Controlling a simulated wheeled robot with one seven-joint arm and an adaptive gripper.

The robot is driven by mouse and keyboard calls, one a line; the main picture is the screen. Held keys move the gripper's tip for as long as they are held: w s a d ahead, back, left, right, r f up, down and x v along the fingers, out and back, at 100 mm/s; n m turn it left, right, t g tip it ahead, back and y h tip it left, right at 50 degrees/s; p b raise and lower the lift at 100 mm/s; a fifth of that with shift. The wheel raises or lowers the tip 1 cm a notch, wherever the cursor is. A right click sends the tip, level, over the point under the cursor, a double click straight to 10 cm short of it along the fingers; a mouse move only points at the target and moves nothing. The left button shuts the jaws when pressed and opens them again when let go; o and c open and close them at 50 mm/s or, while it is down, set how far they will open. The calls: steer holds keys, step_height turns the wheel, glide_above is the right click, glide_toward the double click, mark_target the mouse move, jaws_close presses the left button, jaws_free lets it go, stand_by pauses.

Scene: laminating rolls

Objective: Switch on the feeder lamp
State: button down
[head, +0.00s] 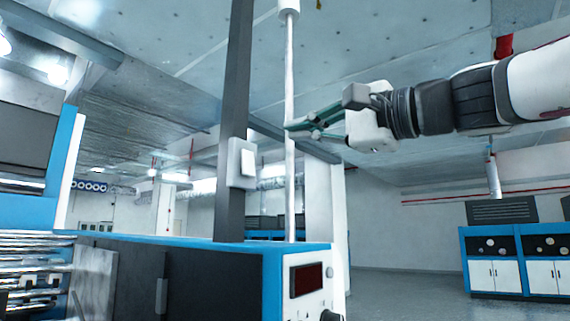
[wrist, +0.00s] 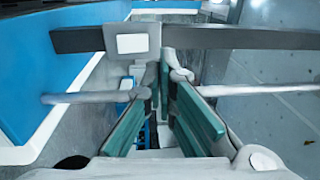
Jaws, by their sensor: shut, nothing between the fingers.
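A pale grey box with a white rocker switch (head: 246,163) is fixed to a dark upright post (head: 233,110). In the wrist view, the switch (wrist: 132,43) is ahead of the fingertips, slightly left. My gripper (head: 300,128) is shut and empty, pointing left with its green-padded fingers above and to the right of the switch box. In the wrist view, the fingertips (wrist: 164,72) stop short of the post, with no contact visible. I cannot tell which part is the feeder lamp or whether it is lit.
A thin white pole (head: 289,190) stands right of the post, near my fingers; its bar (wrist: 65,97) crosses the wrist view. Below is a blue and white machine (head: 300,256) with a red display. Blue cabinets (head: 505,262) stand far right, with open floor between.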

steer(key=v, duration=0.2)
steer(key=r+v, duration=0.1)
steer(key=v, duration=0.1)
steer(key=shift+s+d, duration=0.15)
stand_by(0.4)
steer(key=s+d+f+n+g+h, duration=0.15)
steer(key=f+h, duration=0.25)
steer(key=f, duration=0.9)
steer(key=s+d+f+n+g+h, duration=0.1)
steer(key=s+f+g+h, duration=0.15)
steer(key=f, duration=1.05)
steer(key=s+d+f+n+g+h, duration=0.1)
steer(key=s+d+f+h, duration=0.2)
steer(key=f, duration=0.4)
steer(key=s+d+f+n+g+h, duration=0.1)
steer(key=s+d+f+n+h, duration=0.1)
steer(key=s+f, duration=0.3)
steer(key=s+d+f+n+g+h, duration=0.1)
steer(key=s+d+f+n+h, duration=0.1)
steer(key=f, duration=0.9)
steer(key=s+d+h, duration=0.1)
steer(key=s+d, duration=0.1)
steer(key=d, duration=0.1)
steer(key=shift+f+h, duration=0.2)
steer(key=shift+h, duration=0.15)
